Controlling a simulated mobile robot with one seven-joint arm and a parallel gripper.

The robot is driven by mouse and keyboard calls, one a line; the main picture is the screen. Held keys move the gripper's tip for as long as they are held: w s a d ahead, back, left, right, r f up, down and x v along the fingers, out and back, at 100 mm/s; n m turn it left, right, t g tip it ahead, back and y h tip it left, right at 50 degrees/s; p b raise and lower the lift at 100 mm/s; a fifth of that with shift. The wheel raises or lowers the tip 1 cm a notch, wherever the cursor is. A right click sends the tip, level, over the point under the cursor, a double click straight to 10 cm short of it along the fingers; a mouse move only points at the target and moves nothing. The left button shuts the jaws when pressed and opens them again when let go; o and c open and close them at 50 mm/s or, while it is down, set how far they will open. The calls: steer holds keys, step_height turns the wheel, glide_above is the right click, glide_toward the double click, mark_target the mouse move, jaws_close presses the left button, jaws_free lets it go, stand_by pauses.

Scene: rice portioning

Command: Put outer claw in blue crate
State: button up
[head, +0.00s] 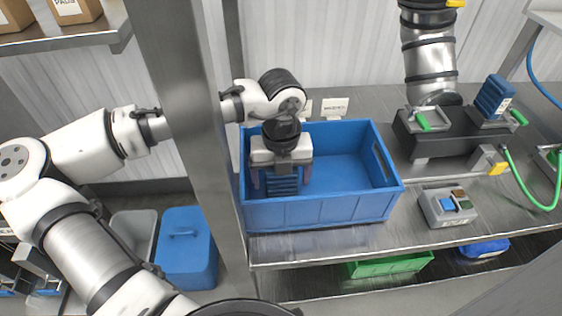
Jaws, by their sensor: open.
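The blue crate (320,211) stands on the steel table, open at the top. My gripper (281,184) points down inside the left part of the crate, its two fingers apart. A dark blue ribbed piece (283,186), apparently the outer claw, shows between and just below the fingers, inside the crate. Its upper part is hidden by my gripper. I cannot tell whether it touches the fingers or rests on the crate floor. The right part of the crate looks empty.
A steel post (185,130) stands close to the left of the crate. To the right is a dark machine block (450,134) with another blue ribbed piece (493,97) on it. A grey box with coloured buttons (447,206) sits on the table. A blue lidded bin (186,250) stands below left.

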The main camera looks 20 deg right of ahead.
step_height(320, 180, up, 12)
steer(key=shift+r+b, duration=0.1)
steer(key=shift+b, duration=0.55)
